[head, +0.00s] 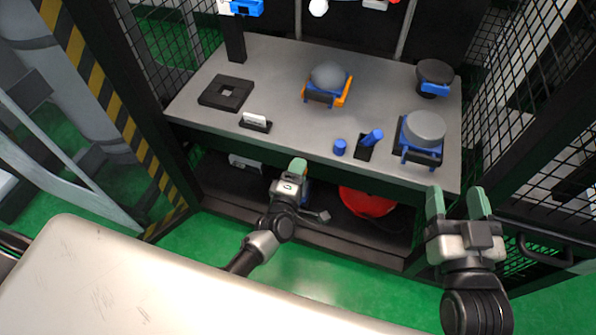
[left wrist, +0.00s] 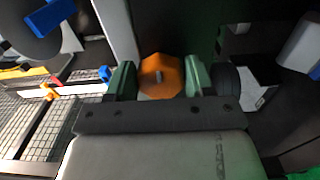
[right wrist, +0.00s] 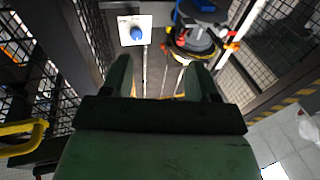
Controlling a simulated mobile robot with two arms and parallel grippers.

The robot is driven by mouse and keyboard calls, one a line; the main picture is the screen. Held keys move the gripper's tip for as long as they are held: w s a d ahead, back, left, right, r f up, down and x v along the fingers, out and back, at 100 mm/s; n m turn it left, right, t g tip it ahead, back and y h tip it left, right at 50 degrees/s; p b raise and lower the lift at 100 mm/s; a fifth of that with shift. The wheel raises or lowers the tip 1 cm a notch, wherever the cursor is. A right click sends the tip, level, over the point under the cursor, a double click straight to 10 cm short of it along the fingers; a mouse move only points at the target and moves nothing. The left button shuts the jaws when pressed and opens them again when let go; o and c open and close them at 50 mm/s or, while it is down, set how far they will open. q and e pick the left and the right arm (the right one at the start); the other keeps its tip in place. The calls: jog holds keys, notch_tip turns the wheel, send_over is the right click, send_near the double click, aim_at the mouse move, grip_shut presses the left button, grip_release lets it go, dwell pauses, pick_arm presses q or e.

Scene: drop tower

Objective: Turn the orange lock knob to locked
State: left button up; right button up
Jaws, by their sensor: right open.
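The orange lock knob (left wrist: 160,75) shows in the left wrist view as a faceted disc with a small pale mark at its middle. My left gripper (left wrist: 160,82) has one green finger on each side of it, very close to its edges. I cannot tell whether the fingers touch or grip it. In the head view my left gripper (head: 298,168) is at the bench's front edge, and the knob is hidden there. My right gripper (head: 460,205) is open and empty, in front of the bench's right corner; its fingers (right wrist: 161,75) also show in the right wrist view.
The grey bench (head: 270,90) bears a grey dome in an orange and blue holder (head: 328,78), a grey cylinder in a blue holder (head: 425,130) and a black square block (head: 226,93). A red round thing (head: 367,202) lies below. Mesh walls (head: 540,90) stand at both sides.

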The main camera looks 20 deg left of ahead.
pick_arm(q)
jog(key=o, duration=0.4)
jog(key=s+p, duration=0.2)
jog(key=s, duration=0.9)
jog(key=shift+a, duration=0.15)
pick_arm(e)
notch_tip(320, 180, down, 6)
jog(key=s+d+g+h, duration=0.1)
jog(key=s+g, duration=0.1)
jog(key=g, duration=0.3)
jog(key=shift+d+f+g+h, duration=0.25)
jog(key=shift+d+g+h, duration=0.15)
